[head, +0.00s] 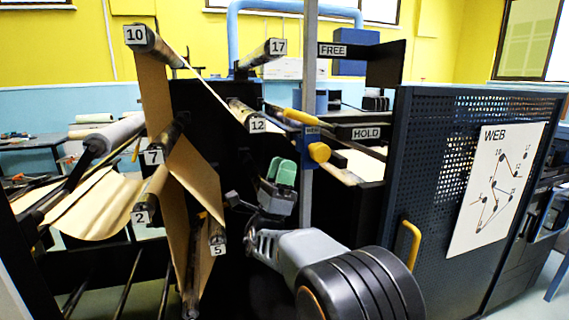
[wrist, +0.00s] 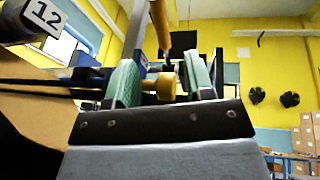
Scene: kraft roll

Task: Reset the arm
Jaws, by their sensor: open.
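My gripper (head: 282,170) is at the middle of the head view, in front of the black machine frame and left of the grey upright post. Its green fingers stand apart in the wrist view (wrist: 160,80), with nothing seen held between them. A yellow knob (head: 319,152) on the post is right of my gripper in the head view. A yellow knob (wrist: 165,88) also shows beyond the fingers in the wrist view; whether they touch it cannot be told. My grey arm reaches up to the gripper from the lower right.
Brown kraft paper (head: 157,95) runs around labelled rollers at left, including roller 10 (head: 150,42) and roller 5 (head: 218,236). Roller 12 (head: 240,112) lies near my gripper. A perforated dark panel (head: 430,180) with a WEB chart (head: 495,185) and yellow handle (head: 411,245) stands at right.

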